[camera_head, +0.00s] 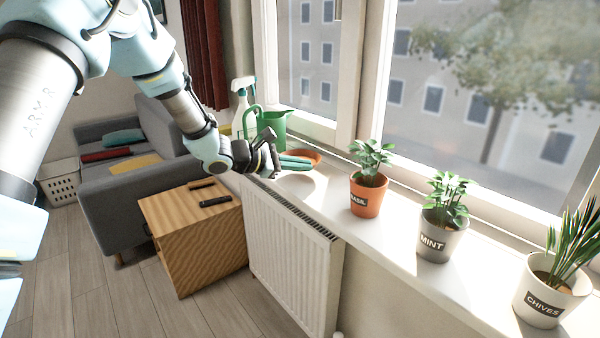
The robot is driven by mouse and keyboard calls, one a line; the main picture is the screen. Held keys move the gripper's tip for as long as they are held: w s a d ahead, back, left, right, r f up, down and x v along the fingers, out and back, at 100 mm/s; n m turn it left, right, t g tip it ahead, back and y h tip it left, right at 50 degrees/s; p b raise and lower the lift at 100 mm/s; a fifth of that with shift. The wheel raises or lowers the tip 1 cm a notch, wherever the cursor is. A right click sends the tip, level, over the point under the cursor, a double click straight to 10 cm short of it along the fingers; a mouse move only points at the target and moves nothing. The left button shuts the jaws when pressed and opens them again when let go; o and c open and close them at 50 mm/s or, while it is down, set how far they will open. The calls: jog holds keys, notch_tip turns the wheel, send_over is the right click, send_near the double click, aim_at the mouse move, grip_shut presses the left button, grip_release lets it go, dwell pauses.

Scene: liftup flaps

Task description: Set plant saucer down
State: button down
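The plant saucer appears to be the orange, shallow dish (314,155) at the far end of the white windowsill. My gripper (297,162) is right at its near side and hides part of it.
A green watering can (272,122) and a spray bottle (242,103) stand behind my gripper. Basil (366,197), mint (443,240) and chives (543,302) pots line the sill. A radiator (290,255) and wooden cabinet (205,240) stand below. The sill between gripper and basil is clear.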

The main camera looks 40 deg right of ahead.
aim_at(301, 185)
jog(key=shift+f+p, duration=0.3)
jog(key=shift+f, duration=1.35)
jog(key=c, duration=1.3)
grip_release()
jog(key=b+v, duration=0.3)
jog(key=v, duration=0.9)
jog(key=a+f+m+t+y, duration=0.1)
jog(key=a+m+y, duration=0.2)
jog(key=a, duration=1.2)
jog(key=s+a+f+m+t+y, duration=0.1)
jog(key=a+y, duration=0.5)
jog(key=a, duration=0.9)
jog(key=s+a+m+t+y, duration=0.1)
jog(key=a+m+t+y, duration=0.2)
jog(key=a, duration=1.2)
jog(key=shift+s+a+f+m+y, duration=0.1)
jog(key=shift+a+f+m+y, duration=0.1)
jog(key=shift+m+y, duration=0.4)
jog(key=shift+s+a+f+m+y, duration=0.1)
jog(key=shift+a+f+m+y, duration=0.1)
jog(key=shift+m, duration=0.7)
